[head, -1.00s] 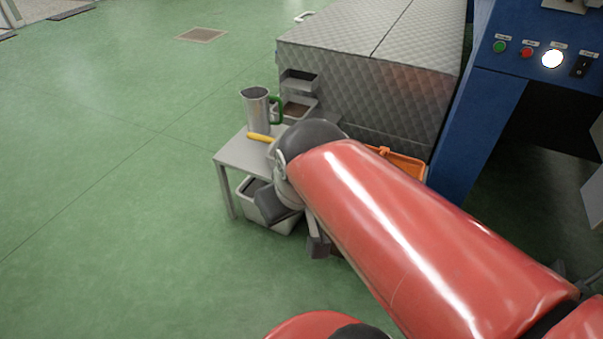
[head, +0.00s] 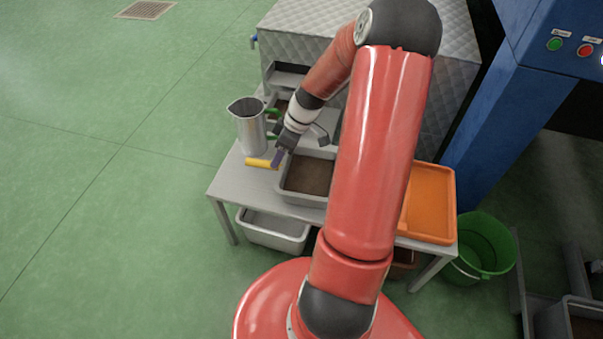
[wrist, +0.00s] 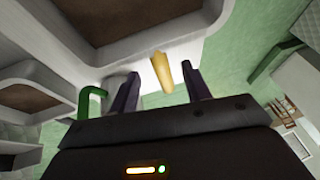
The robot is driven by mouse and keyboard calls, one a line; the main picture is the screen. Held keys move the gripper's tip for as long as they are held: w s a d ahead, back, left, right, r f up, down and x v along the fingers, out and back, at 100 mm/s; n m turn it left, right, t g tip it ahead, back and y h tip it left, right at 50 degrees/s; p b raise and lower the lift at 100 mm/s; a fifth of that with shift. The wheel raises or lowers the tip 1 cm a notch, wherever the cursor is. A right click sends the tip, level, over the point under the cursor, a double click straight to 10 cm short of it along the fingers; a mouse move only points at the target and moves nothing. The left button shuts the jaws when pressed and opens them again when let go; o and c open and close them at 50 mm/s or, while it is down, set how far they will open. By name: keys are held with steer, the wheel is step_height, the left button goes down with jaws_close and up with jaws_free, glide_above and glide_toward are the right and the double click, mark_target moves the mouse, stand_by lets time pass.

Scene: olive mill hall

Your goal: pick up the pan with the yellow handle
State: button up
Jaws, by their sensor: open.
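The pan (head: 283,187) is a grey rectangular tray with brown contents on a small grey table. Its yellow handle (head: 258,162) sticks out to the left, near the table's left edge. My gripper (head: 277,158) is over the handle's inner end in the head view. In the wrist view my gripper (wrist: 164,88) is open, with two dark fingers apart. The yellow handle (wrist: 161,72) shows between the fingertips, and nothing is clamped. The pan (wrist: 150,45) fills the top of that view. My arm hides part of the pan's right side in the head view.
A metal jug (head: 248,128) with a green handle stands close behind the yellow handle. A grey table (head: 232,180) carries these and an orange tray (head: 432,205). A grey bin (head: 272,230) sits underneath; a green bucket (head: 482,245) stands right. Floor at left is clear.

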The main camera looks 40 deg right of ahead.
mark_target(290, 174)
steer(key=x, duration=0.7)
steer(key=shift+a+f, duration=0.1)
steer(key=shift+f, duration=0.2)
steer(key=shift+w+r, duration=0.1)
jaws_close()
